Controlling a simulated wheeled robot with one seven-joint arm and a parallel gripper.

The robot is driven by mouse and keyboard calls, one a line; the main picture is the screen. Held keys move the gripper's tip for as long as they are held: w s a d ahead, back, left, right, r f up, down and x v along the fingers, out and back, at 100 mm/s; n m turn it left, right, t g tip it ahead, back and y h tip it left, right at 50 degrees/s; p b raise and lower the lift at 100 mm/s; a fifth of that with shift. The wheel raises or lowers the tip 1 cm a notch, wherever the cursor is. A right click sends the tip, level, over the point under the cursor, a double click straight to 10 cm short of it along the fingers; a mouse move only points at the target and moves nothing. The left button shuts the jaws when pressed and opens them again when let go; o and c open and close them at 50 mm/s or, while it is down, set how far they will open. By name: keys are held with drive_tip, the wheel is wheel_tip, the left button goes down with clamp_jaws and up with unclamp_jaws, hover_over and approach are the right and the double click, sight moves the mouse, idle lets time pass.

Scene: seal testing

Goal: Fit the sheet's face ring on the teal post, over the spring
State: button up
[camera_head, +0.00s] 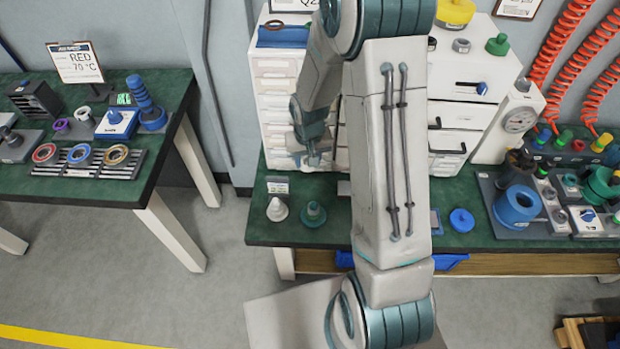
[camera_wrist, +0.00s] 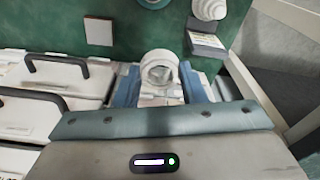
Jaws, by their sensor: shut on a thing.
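My gripper (camera_wrist: 161,88) is shut on a pale grey-white ring (camera_wrist: 160,66), held between its two blue fingers in the wrist view. In the head view my gripper (camera_head: 313,157) is in front of the drawer cabinet, behind and above the posts. The teal post (camera_head: 313,213) stands upright on the green table, with a wider base; part of it shows at the wrist view's top edge (camera_wrist: 155,3). A white stepped post (camera_head: 277,209) stands to its left. I cannot make out a spring on the teal post. The sheet's text (camera_head: 290,4) is cut off at the top.
The drawer cabinet (camera_head: 276,85) stands close behind my gripper. A small label stand (camera_head: 278,186) is behind the white post. A blue knobbed part (camera_head: 462,220) lies right of my arm. The left table holds a rack (camera_head: 130,170) with red, blue and brown rings and a RED 70 °C sign (camera_head: 76,62).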

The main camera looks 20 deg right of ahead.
drive_tip(key=f+b, duration=0.2)
drive_tip(key=m+b, duration=0.7)
drive_tip(key=b, duration=0.6)
hover_over(313, 204)
wheel_tip(313, 204, down, 3)
drive_tip(key=shift+h, duration=0.4)
drive_tip(key=shift+s+f+b, duration=0.1)
drive_tip(key=shift+f+b, duration=1.3)
drive_tip(key=shift+f, duration=0.55)
drive_tip(key=shift+f+b, duration=0.4)
drive_tip(key=shift+f, duration=0.05)
drive_tip(key=o, duration=1.1)
wheel_tip(313, 204, up, 7)
drive_tip(key=p, duration=0.5)
